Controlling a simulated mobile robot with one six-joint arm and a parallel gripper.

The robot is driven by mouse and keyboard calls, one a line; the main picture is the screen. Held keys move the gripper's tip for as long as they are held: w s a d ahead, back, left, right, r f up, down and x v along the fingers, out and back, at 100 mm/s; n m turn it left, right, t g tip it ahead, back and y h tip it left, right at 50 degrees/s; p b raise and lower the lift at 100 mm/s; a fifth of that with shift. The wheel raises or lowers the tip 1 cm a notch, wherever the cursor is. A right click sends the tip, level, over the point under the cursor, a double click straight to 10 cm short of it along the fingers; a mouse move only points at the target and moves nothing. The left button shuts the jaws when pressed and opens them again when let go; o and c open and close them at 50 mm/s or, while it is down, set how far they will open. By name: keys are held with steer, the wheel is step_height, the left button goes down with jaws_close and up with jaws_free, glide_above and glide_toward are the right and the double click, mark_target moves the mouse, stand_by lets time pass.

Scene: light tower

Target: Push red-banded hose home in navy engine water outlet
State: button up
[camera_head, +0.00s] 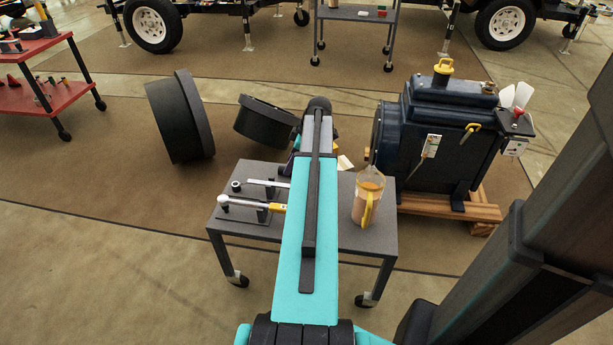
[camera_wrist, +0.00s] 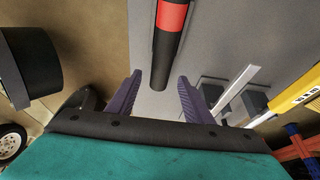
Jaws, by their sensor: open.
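The red-banded hose (camera_wrist: 162,50) is a black tube with a red band, at the top middle of the wrist view. Its near end points down the picture, in line with the gap between my fingers. My gripper (camera_wrist: 160,82) is open, with a purple finger on either side of that gap and nothing clamped. I cannot tell how high the hose is above the grey surface. The navy engine (camera_head: 432,145) stands on a wooden pallet at the right of the head view; I cannot make out its water outlet. My arm hides the hose in the head view.
A grey cart (camera_head: 330,236) carries a jug with a yellow handle (camera_head: 368,200) and tools (camera_head: 250,207) left of my arm. Two black round parts (camera_head: 180,115) (camera_head: 265,122) are behind the cart. A red cart (camera_head: 45,95) stands far left. The floor at lower left is clear.

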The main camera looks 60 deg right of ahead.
steer(key=shift+b+x, duration=0.35)
steer(key=shift+x, duration=1.2)
jaws_close()
steer(key=shift+s, duration=0.1)
steer(key=shift+r, duration=0.1)
steer(key=shift+r, duration=0.45)
step_height(320, 180, up, 3)
steer(key=shift+s+p, duration=0.2)
steer(key=shift+p, duration=0.75)
steer(key=s+p, duration=0.1)
steer(key=s, duration=0.9)
steer(key=s+r+p, duration=0.1)
steer(key=s, duration=0.4)
steer(key=shift+s+a+p, duration=0.25)
steer(key=shift+s+p, duration=0.05)
steer(key=shift+p, duration=0.05)
